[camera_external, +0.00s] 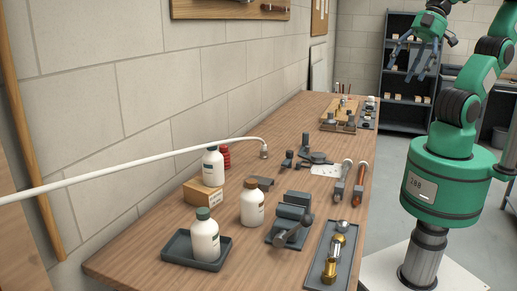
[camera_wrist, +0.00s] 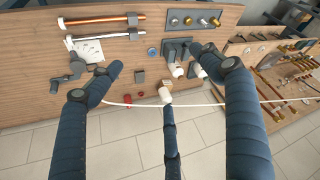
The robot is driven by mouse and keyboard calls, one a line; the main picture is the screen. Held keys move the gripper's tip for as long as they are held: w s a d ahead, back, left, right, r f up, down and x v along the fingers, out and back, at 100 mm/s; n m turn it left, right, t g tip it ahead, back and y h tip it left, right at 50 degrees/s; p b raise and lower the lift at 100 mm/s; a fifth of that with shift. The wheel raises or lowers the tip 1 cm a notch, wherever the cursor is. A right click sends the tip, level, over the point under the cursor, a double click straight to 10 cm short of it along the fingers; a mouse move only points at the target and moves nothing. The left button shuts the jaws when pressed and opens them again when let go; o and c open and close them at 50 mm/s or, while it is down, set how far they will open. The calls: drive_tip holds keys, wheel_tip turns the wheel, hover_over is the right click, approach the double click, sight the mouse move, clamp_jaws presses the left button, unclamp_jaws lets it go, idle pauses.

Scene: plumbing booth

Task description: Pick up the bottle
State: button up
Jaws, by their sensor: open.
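Three white bottles stand on the wooden bench in the external view. Small white bottle shapes show between and near the fingers, partly hidden.
A white hose (camera_external: 130,172) crosses above the bench near the bottles. A vise (camera_external: 290,218) and a tray of brass fittings (camera_external: 330,258) stand to their right. Red pieces (camera_external: 226,156) lie behind the box. Tools and pipes fill the farther bench; dark shelves (camera_external: 408,75) stand behind.

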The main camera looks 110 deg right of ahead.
drive_tip(key=w+d+r+g+p, duration=0.15)
drive_tip(key=w+r, duration=0.25)
drive_tip(key=w, duration=0.4)
drive_tip(key=w+d+r+p, duration=0.2)
drive_tip(key=w+r+p, duration=0.15)
drive_tip(key=w, duration=0.55)
drive_tip(key=g+p, duration=0.4)
drive_tip(key=p, duration=0.7)
hover_over(212, 143)
wheel_tip(212, 143, down, 25)
drive_tip(key=shift+a+f, duration=0.15)
drive_tip(key=shift+f, duration=0.05)
drive_tip(key=shift+w+f, duration=0.1)
drive_tip(key=shift+f, duration=0.25)
drive_tip(key=shift+f+p, duration=0.75)
drive_tip(key=shift+f, duration=3.55)
